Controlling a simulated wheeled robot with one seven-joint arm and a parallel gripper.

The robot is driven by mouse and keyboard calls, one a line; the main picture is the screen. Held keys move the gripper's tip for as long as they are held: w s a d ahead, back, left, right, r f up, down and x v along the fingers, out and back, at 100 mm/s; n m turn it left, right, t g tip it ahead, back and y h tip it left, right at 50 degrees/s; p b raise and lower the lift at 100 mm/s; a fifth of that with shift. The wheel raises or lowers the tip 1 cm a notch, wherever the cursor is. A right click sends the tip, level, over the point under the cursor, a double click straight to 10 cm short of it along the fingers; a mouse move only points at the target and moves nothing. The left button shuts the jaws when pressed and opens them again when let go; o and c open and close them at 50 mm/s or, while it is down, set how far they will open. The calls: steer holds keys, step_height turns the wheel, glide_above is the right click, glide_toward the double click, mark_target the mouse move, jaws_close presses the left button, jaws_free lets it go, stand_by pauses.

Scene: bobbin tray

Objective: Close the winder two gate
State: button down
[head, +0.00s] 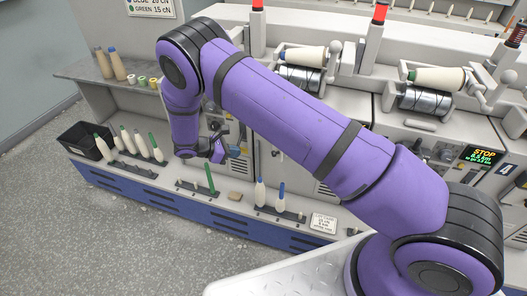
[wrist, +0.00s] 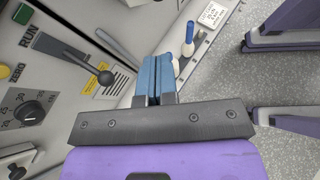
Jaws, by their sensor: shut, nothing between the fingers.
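My gripper (head: 217,146) is low in front of the left part of the winder machine in the head view, partly hidden by its own wrist. In the wrist view my gripper's blue fingers (wrist: 155,78) are pressed together and empty. A RUN label (wrist: 42,40) is on the panel. I cannot tell which part is the winder two gate; my arm hides much of that unit in the head view.
Bobbins stand on the low ledge, including blue-tipped ones (head: 281,196) and a green one (head: 211,178). A black bin (head: 84,139) sits at its left end. A unit marked 4 (head: 505,168) shows STOP (head: 485,154) at right. The floor in front is clear.

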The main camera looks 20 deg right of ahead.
glide_toward(274, 154)
steer(key=w+x, duration=0.1)
steer(key=x, duration=0.6)
steer(key=shift+a+f, duration=0.2)
steer(key=shift+f, duration=0.15)
steer(key=shift+s+d+n, duration=0.1)
steer(key=shift+s+n, duration=0.05)
steer(key=shift+n, duration=0.15)
steer(key=shift+s+d+n+t+y, duration=0.15)
steer(key=shift+s+d+n+t, duration=0.15)
steer(key=shift+n+t, duration=0.35)
steer(key=shift+s+d+n+t+y, duration=0.2)
steer(key=shift+d+n+t, duration=0.25)
steer(key=shift+t, duration=0.3)
steer(key=shift+n+t+y, duration=0.35)
steer(key=shift+n+t, duration=0.45)
steer(key=shift+n, duration=0.1)
steer(key=shift+s+d, duration=0.1)
steer(key=shift+d, duration=1.35)
steer(key=shift+s+d, duration=0.15)
steer(key=shift+d, duration=1.3)
